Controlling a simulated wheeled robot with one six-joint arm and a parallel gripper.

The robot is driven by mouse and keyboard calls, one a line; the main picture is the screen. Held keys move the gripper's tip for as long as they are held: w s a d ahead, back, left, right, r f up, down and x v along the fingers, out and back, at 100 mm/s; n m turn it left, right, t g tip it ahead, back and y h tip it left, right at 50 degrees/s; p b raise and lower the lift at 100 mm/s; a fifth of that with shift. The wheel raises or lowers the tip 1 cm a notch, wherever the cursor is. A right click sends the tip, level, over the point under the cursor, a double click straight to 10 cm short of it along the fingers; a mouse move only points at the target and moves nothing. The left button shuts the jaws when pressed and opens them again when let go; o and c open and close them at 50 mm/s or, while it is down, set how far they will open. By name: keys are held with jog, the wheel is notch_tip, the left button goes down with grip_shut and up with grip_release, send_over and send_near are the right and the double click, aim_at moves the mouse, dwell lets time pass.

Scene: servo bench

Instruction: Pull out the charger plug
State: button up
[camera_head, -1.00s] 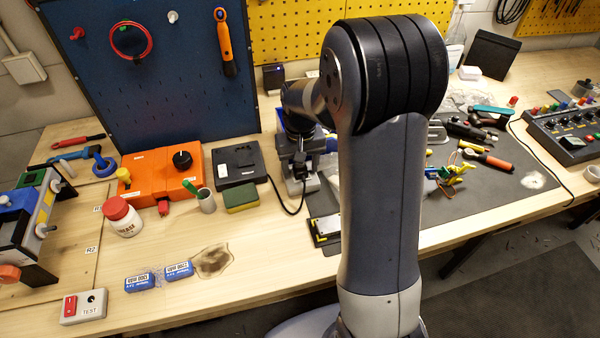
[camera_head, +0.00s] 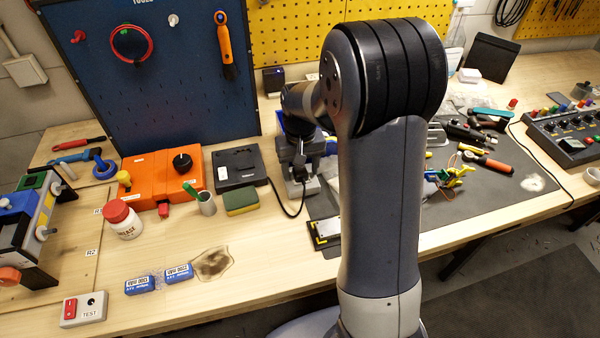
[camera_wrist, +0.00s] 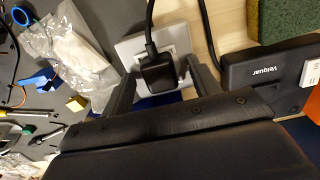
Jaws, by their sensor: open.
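The black charger plug (camera_wrist: 157,72) sits in a pale socket block (camera_wrist: 180,36) in the wrist view, with its black cable running up from it. My gripper (camera_wrist: 160,75) is open, with one finger on each side of the plug. A narrow gap seems to show on both sides; I cannot tell whether either finger touches it. In the head view my gripper (camera_head: 300,160) points down over the socket block (camera_head: 304,187), and my wrist hides most of the plug. The cable (camera_head: 287,209) curves left to a black charger box (camera_head: 240,167).
Clear plastic bags (camera_wrist: 65,45) and loose tools lie on the grey mat (camera_head: 460,205).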

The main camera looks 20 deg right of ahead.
aim_at(300, 170)
jog(key=shift+c, duration=0.4)
grip_shut()
jog(key=shift+r, duration=0.15)
jog(key=shift+r+p, duration=2.3)
jog(key=shift+r, duration=0.6)
